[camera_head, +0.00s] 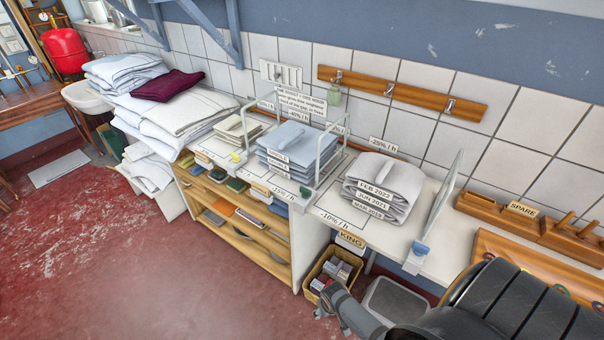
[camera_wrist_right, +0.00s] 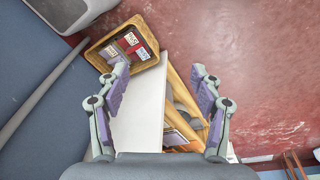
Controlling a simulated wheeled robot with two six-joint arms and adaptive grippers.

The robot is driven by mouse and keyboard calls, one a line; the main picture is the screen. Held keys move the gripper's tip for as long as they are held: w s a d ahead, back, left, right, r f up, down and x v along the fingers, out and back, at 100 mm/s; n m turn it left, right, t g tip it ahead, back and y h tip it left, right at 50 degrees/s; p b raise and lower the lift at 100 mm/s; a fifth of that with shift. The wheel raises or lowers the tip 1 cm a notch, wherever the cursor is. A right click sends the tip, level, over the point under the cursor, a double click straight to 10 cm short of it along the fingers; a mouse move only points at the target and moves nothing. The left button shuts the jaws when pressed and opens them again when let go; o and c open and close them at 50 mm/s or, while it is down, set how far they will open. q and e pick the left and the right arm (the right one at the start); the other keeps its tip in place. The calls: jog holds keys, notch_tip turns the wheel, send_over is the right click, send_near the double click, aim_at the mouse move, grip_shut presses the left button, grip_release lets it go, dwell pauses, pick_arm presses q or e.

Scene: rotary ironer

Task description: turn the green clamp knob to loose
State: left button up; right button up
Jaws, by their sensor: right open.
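My right gripper (camera_wrist_right: 159,76) is open and empty in the wrist view, facing down over the basket and counter end. In the head view its arm is low, in front of the counter, apart from the knobs. My left gripper is not in view.
Folded linen stacks (camera_head: 385,185) stand on the counter between upright clear dividers. A wicker basket (camera_head: 318,272) with packets sits on the floor, also in the wrist view (camera_wrist_right: 148,62). A wooden rack (camera_head: 500,215) stands at right.

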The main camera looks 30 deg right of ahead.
jog(key=w+d+r+m+p, duration=0.1)
jog(key=w+r+m+p, duration=0.1)
jog(key=w+r, duration=0.5)
jog(key=w+d+r+m+p, duration=0.1)
jog(key=w+r, duration=0.6)
jog(key=r, duration=0.8)
jog(key=w+d+r+m+p, duration=0.2)
jog(key=w+r+m, duration=0.2)
jog(key=w+r, duration=0.3)
jog(key=shift+w+d+r+g+p, duration=0.15)
jog(key=shift+r+g+p, duration=0.05)
jog(key=shift+r, duration=0.95)
jog(key=shift+w+d+r+g+p, duration=0.15)
jog(key=shift+r+g, duration=0.05)
jog(key=shift+r, duration=0.95)
jog(key=m+y+p, duration=0.1)
jog(key=m, duration=0.4)
send_near(305, 189)
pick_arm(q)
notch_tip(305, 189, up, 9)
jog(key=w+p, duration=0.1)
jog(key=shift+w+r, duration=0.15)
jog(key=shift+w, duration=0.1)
pick_arm(e)
jog(key=shift+g, duration=0.4)
jog(key=f, duration=0.9)
jog(key=shift+w+d, duration=0.1)
jog(key=shift+w, duration=0.3)
jog(key=c, duration=1.1)
